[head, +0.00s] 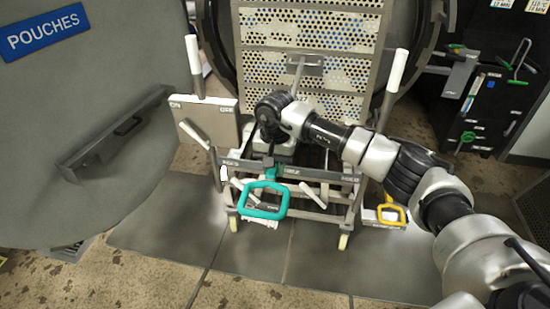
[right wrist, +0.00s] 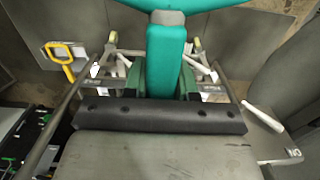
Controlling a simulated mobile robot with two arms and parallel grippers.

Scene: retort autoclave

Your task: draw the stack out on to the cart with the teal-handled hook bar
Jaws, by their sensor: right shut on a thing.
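The stack of perforated trays (head: 310,28) stands in the round autoclave mouth at the top of the head view. The cart (head: 340,178) stands in front of it. My right gripper (head: 271,166) is over the cart, shut on the teal-handled hook bar (head: 263,212). In the right wrist view the teal grip (right wrist: 165,58) lies between the fingers (right wrist: 163,82). The teal loop hangs toward the near side of the cart. A grey bar beyond my wrist reaches up to the bracket on the stack's front; I cannot tell whether it is hooked there. My left gripper is out of view.
The open door with a blue POUCHES sign (head: 45,30) fills the left. White-gripped cart posts (head: 194,55) rise either side of the stack. A yellow handle (head: 391,214) is at the cart's right. A dark tool rack (head: 490,95) stands right. The near floor is clear.

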